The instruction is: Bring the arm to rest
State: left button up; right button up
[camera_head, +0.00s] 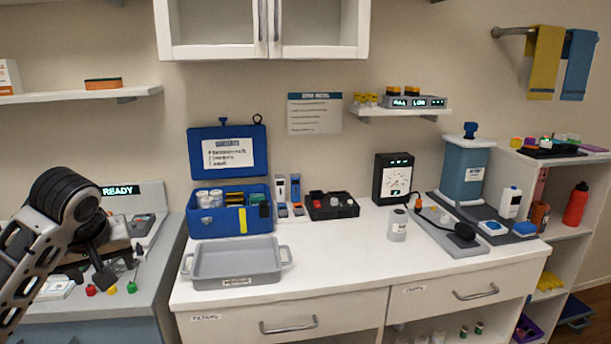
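My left arm comes in from the left edge, with a grey link and a black ribbed joint. My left gripper (101,274) points down above the grey side counter (165,290) at the left. Its dark fingers are small and partly covered by the arm, so I cannot tell how far apart they are. I see nothing clearly held in it. My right arm and gripper are not in view.
A device with a "READY" display (125,191) stands behind the gripper, with small red, yellow and green pieces close by. The white counter (340,262) holds a grey tray (236,281), a blue case (230,222) and a black device (393,179). Its front middle is clear.

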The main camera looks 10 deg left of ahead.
pick_arm(q)
jog(key=s+d+f+m+t+h, duration=0.1)
jog(key=d+f+m, duration=0.1)
jog(key=d+f, duration=0.45)
jog(key=s+d+f+m+t+h, duration=0.1)
jog(key=d+f+m+h, duration=0.15)
jog(key=f, duration=0.65)
jog(key=d+f+m+t+h, duration=0.1)
jog(key=d+f+m, duration=0.1)
jog(key=d+f, duration=0.45)
jog(key=s+d+f+m+t+h, duration=0.1)
jog(key=s+d+f+m, duration=0.1)
jog(key=s+d+f, duration=0.2)
jog(key=s+d+f+m+t+h, duration=0.1)
jog(key=s+d+f, duration=0.4)
jog(key=s, duration=0.6)
jog(key=shift+s+m, duration=0.25)
jog(key=shift+m, duration=0.3)
